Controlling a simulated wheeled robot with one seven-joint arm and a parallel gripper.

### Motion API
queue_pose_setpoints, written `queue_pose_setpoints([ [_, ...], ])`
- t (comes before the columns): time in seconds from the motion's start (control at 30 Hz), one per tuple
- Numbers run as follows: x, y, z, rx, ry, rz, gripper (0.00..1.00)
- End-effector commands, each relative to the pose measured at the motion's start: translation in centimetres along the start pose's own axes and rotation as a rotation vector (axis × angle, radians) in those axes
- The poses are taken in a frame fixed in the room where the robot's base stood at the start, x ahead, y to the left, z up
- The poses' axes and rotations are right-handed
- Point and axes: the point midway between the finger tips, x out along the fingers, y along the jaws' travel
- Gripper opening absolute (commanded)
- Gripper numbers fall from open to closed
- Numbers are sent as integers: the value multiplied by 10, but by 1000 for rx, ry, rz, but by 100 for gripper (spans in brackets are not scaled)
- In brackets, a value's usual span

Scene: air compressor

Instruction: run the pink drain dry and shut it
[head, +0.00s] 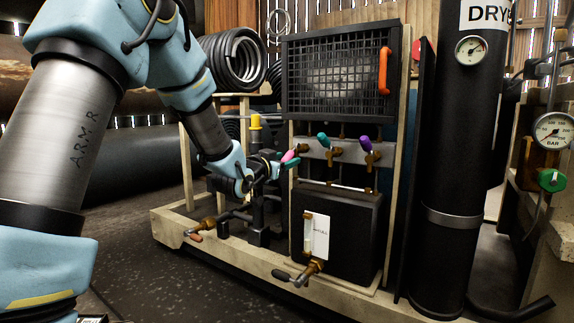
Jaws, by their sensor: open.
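The pink drain handle (288,156) is at the left end of a grey manifold (345,153), below the grille. Its pink grip points down and to the left. My gripper (279,164) is right beside it at the left, open, with a green-tipped part close under the pink grip. I cannot tell whether it touches the handle. The drain's outlet and any flow from it are too small or hidden to see. A teal handle (323,140) and a purple handle (365,143) sit further right on the same manifold, both tilted up to the left.
A black box with a white label (317,237) stands below the manifold. Brass valves (312,268) and (206,225) stick out low in front. A tall black dryer cylinder (455,170) with a gauge (470,50) stands at right. A yellow-capped post (255,122) is close behind my gripper. The front floor is clear.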

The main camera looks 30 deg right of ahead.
Motion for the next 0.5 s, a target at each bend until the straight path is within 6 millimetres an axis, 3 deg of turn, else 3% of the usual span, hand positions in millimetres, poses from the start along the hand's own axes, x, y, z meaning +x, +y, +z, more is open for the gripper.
queue_pose_setpoints([
  [0.17, 12, 0, 0, 0, 1, 0, 60],
  [0.43, 13, 0, -1, -1, 0, 0, 60],
  [0.5, 13, 0, -1, 0, 0, 0, 53],
])
